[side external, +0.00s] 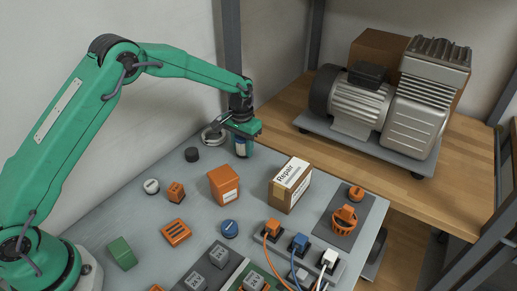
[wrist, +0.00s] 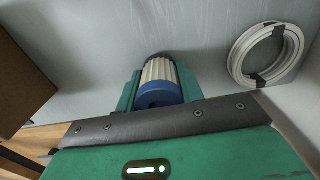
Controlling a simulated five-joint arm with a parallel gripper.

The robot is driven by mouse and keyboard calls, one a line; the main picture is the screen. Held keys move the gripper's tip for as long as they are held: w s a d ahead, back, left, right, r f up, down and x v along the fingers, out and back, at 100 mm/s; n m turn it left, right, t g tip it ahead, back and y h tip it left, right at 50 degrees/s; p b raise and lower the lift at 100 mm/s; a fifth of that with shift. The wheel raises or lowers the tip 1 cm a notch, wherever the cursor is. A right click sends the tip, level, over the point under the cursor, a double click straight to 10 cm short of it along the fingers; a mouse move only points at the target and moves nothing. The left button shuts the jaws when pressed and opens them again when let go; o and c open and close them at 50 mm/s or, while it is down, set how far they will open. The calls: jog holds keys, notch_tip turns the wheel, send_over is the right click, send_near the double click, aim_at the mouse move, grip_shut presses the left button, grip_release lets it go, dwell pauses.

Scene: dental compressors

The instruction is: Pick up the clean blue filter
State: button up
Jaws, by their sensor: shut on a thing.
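The clean blue filter (wrist: 160,82) has white pleats and a blue end cap, and it sits between the jaws of my gripper (wrist: 158,90) in the wrist view. My gripper is shut on it. In the side external view my gripper (side external: 240,145) is at the back of the grey table, and the filter (side external: 241,150) shows as a small blue and pale part below it. I cannot tell whether the filter touches the table.
A coil of white hose (wrist: 268,55) lies right of the filter in the wrist view. A compressor (side external: 385,100) stands on the wooden bench. Several small parts cover the table's front.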

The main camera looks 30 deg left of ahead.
jog(key=shift+r, duration=0.55)
notch_tip(320, 180, up, 2)
jog(key=shift+w+r, duration=0.1)
jog(key=shift+r, duration=0.1)
jog(key=s+d+r, duration=0.6)
jog(key=s+d, duration=0.1)
jog(key=d, duration=0.2)
jog(key=shift+d+r, duration=0.2)
jog(key=shift+r, duration=0.2)
